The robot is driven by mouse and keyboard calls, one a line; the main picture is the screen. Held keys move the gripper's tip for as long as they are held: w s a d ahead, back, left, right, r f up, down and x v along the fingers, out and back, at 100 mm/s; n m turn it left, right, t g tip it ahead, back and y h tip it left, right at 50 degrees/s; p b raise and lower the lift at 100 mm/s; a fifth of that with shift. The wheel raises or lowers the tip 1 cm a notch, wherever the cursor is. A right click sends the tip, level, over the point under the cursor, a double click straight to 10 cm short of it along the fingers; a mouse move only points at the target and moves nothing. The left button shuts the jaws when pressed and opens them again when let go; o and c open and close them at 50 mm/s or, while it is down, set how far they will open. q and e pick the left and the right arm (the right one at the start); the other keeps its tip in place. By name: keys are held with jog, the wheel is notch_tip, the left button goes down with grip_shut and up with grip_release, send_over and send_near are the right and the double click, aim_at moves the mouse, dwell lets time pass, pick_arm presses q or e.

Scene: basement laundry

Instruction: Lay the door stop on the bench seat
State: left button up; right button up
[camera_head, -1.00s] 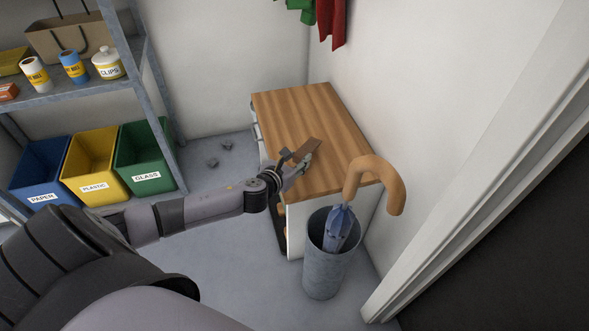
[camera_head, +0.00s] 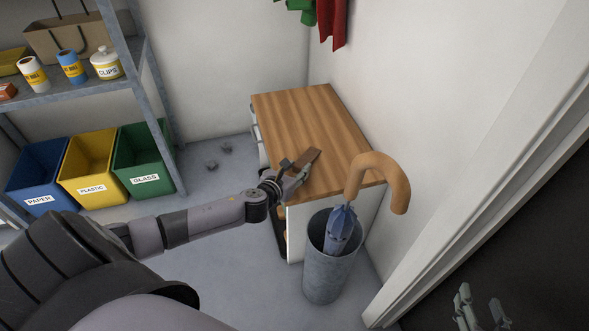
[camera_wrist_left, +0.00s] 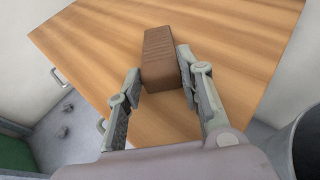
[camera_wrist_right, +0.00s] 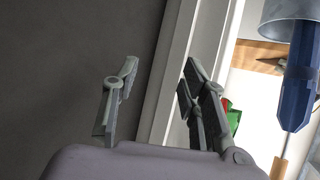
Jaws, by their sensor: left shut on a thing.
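The brown wedge-shaped door stop (camera_head: 306,159) is at the near part of the wooden bench seat (camera_head: 308,112). In the left wrist view the door stop (camera_wrist_left: 161,60) has its near end between the two fingers of my left gripper (camera_wrist_left: 158,78), which is shut on it. The door stop is at or just above the seat (camera_wrist_left: 225,50); I cannot tell whether it touches. My left gripper also shows in the head view (camera_head: 296,176). My right gripper (camera_wrist_right: 157,82) is open and empty, and its fingers show at the bottom right of the head view (camera_head: 480,308).
A grey bin (camera_head: 330,272) with a blue umbrella (camera_head: 341,228) stands in front of the bench, its curved wooden handle (camera_head: 384,170) rising near the seat's right corner. Shelves (camera_head: 150,75) and recycling bins (camera_head: 145,165) stand to the left. Most of the seat is clear.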

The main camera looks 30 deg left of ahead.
pick_arm(q)
jog(key=o, duration=1.3)
jog(key=shift+r, duration=0.1)
